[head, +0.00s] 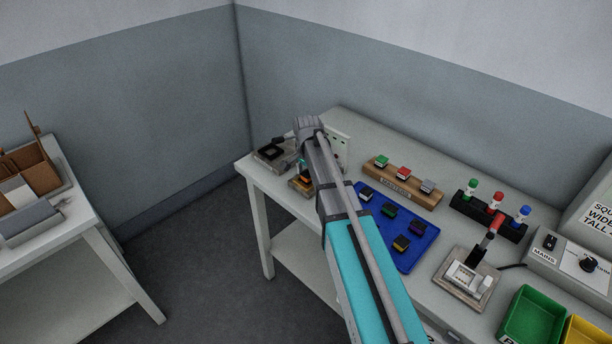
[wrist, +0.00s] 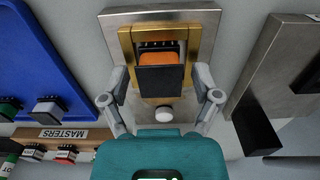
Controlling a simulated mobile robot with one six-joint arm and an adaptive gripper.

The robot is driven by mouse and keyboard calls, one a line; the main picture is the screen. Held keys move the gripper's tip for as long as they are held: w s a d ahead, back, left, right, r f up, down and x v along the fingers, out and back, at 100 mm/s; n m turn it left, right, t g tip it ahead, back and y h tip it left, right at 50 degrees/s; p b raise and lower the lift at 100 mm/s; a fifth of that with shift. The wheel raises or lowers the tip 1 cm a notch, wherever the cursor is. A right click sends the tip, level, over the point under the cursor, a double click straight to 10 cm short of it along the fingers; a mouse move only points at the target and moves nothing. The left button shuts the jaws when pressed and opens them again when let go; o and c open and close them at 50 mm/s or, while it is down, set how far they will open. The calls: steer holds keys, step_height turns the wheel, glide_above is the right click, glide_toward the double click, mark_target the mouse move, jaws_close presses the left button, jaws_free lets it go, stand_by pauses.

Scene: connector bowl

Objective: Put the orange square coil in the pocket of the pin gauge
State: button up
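The orange square coil (wrist: 158,58) has an orange top and a dark front face. In the wrist view it is within the brass frame of the pin gauge (wrist: 127,46), with a row of pins showing behind it. I cannot tell whether it is fully seated. My gripper (wrist: 160,80) is open, with one finger on each side of the coil and a visible gap to it. In the head view the pin gauge (head: 297,184) is near the table's left front edge, partly hidden by my arm.
A metal base with a black block (head: 270,152) stands left of the gauge. A blue tray (head: 419,259) with several coils and the MASTERS block (head: 407,190) lie to the right. Farther right are a red-handled fixture (head: 466,280) and a green bin (head: 531,318).

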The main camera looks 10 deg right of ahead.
mark_target(307, 174)
steer(key=shift+r, duration=0.15)
stand_by(0.3)
step_height(307, 174, up, 12)
steer(key=p, duration=1.2)
stand_by(0.6)
steer(key=s+n, duration=1.1)
steer(key=s, duration=1.1)
steer(key=shift+a, duration=0.25)
steer(key=shift+d, duration=0.1)
